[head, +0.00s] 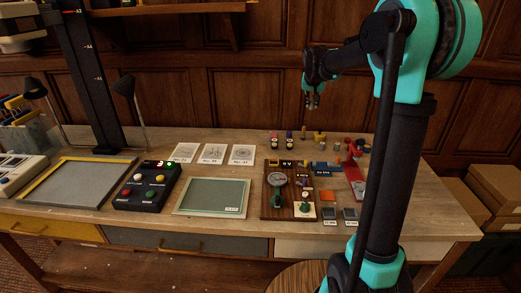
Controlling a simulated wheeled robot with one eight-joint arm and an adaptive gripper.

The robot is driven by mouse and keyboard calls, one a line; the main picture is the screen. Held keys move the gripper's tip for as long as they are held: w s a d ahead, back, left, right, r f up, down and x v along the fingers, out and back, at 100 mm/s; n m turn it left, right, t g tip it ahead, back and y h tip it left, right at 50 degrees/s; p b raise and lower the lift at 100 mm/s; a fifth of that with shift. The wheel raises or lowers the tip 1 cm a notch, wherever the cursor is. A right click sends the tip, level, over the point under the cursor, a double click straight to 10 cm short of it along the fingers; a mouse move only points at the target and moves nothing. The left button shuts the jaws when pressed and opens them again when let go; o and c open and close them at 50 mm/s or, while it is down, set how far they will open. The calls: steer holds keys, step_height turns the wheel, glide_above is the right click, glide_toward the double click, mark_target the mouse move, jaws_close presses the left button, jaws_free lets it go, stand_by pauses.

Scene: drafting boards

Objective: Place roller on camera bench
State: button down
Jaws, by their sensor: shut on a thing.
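My gripper (313,101) hangs in the air above the back right of the wooden table (245,245), fingers pointing down. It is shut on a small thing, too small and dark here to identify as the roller. On the left, a copy stand has a tall black column (88,75), two lamps, and a grey baseboard (75,183) with a yellow strip; this may be the camera bench. The baseboard looks bare. My gripper is far to the right of this stand and higher than its baseboard.
A black button box (147,186), three cards (212,154) and a green-grey pad (211,197) lie mid-table. A brown board (272,205) holds a dial and knobs. Several small coloured items stand at the back right, near a red piece (353,178). A shelf (160,10) overhangs the back.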

step_height(320, 180, down, 20)
stand_by(0.6)
steer(key=shift+f, duration=0.1)
steer(key=c, duration=1.4)
jaws_free()
steer(key=v, duration=1.2)
steer(key=shift+s, duration=0.1)
